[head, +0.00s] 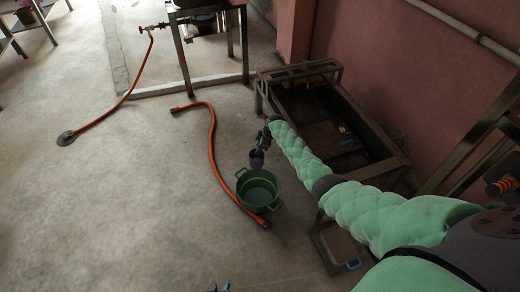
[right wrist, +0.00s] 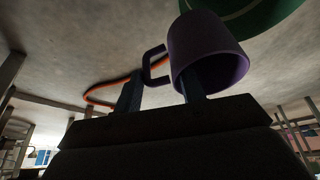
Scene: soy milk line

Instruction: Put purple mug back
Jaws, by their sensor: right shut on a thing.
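The purple mug (head: 257,159) hangs in my right gripper (head: 262,144), near the rim of a green two-handled pot (head: 257,188) in the head view. In the right wrist view the mug (right wrist: 208,52) is at the fingers, with its dark handle (right wrist: 153,65) on the left side. One finger overlaps the mug's body; the exact contact is hidden. The right gripper (right wrist: 163,92) is shut on the mug. The pot (right wrist: 262,18) shows beyond the mug at the top. Tips of my left gripper (head: 220,288) just show at the bottom edge, apart and empty.
An orange hose (head: 212,150) lies on the concrete floor beside the pot. A dark metal trough (head: 335,120) stands along the pink wall, under my right arm. A metal table (head: 183,45) is at the back. The floor to the left is mostly clear.

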